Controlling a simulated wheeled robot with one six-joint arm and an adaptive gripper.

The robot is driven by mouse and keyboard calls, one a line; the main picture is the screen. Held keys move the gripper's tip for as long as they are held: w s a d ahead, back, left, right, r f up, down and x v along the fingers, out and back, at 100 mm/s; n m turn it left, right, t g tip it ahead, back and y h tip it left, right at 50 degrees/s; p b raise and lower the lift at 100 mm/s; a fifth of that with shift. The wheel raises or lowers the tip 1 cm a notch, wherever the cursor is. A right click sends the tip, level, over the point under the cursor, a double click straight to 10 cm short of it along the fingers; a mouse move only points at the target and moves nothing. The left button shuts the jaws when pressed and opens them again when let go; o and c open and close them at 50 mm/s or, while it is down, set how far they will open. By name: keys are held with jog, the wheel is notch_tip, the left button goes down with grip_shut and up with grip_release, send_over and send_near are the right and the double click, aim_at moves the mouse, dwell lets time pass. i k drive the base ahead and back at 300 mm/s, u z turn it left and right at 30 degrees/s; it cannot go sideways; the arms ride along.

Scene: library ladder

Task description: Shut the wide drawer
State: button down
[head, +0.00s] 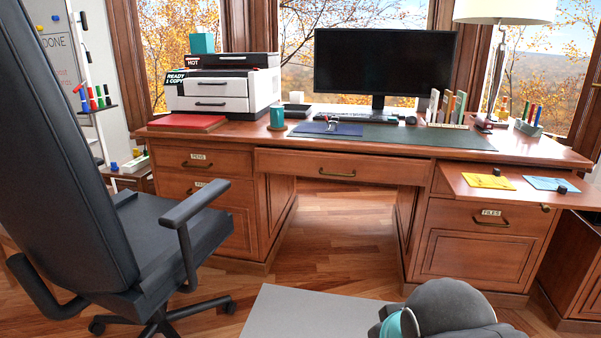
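The wide drawer (300,163) is in the middle of the desk (235,134), under the top and between the two pedestals. Its reddish wood front has one brass handle (337,174) at the centre. The front seems to stand slightly forward of the pedestals, but I cannot see inside it or tell how far out it is. My gripper's fingers are not visible; only part of my arm shows at the bottom right, apart from the drawer.
A black office chair (165,235) stands at the left. A pull-out board (530,197) with yellow and blue cards juts from the right pedestal, above the files drawer (490,220). The wooden floor (340,240) before the kneehole is clear.

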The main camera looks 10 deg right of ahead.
aim_at(404, 171)
jog(key=z, duration=0.8)
jog(key=i, duration=0.85)
jog(key=u, duration=0.8)
